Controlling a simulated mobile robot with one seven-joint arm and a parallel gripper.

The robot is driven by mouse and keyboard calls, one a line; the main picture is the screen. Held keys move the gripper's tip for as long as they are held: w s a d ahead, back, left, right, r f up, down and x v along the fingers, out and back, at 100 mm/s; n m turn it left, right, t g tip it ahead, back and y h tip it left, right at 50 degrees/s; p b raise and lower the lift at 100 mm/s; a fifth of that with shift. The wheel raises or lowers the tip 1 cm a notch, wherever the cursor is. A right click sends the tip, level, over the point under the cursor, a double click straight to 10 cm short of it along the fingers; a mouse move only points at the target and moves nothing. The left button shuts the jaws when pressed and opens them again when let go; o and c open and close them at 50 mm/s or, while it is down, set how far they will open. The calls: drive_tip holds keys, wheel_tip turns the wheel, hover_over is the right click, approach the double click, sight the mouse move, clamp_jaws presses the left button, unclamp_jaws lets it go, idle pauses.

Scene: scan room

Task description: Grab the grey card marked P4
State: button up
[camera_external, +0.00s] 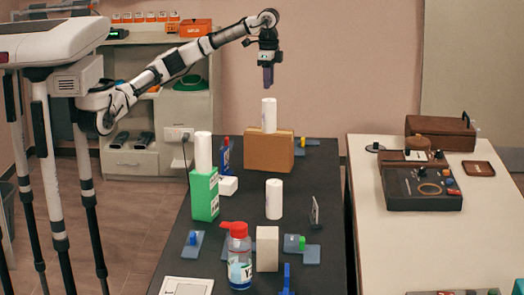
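A small dark grey card-like piece (315,212) stands upright on the black table (325,175), right of a white roll. Its marking is too small to read, so I cannot tell whether it is P4. My gripper (268,84) hangs pointing down, high above the far part of the table. It is above a white roll (269,115) that stands on a brown box (268,152). The gripper is apart from the grey piece, which is lower and nearer the camera. The fingers look close together, but the view does not show whether they are open or shut.
A green box (205,194) with a white roll on top, another white roll (274,199), a red-capped bottle (239,258) and a white block (267,248) crowd the table. Blue stands (308,254) lie near the front. A cream table (415,240) is to the right.

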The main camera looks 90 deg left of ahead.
drive_tip(key=w+d+f+m+t+h+b, duration=0.1)
drive_tip(key=w+d+f+m+b, duration=0.2)
drive_tip(key=w+d, duration=0.3)
drive_tip(key=w+d+f+m+h+b, duration=0.1)
drive_tip(key=w+d+f+m+b, duration=0.2)
drive_tip(key=d, duration=0.5)
drive_tip(key=m+h+b, duration=0.2)
drive_tip(key=m+b, duration=0.2)
drive_tip(key=m, duration=0.3)
approach(315, 201)
drive_tip(key=shift+m, duration=0.4)
drive_tip(key=x, duration=0.5)
drive_tip(key=shift+w+a+f, duration=0.1)
drive_tip(key=shift+w+f, duration=0.15)
drive_tip(key=shift+f, duration=0.15)
drive_tip(key=shift+h, duration=0.3)
drive_tip(key=shift+p+x, duration=0.7)
drive_tip(key=shift+x, duration=2.55)
drive_tip(key=shift+s+r, duration=0.15)
clamp_jaws()
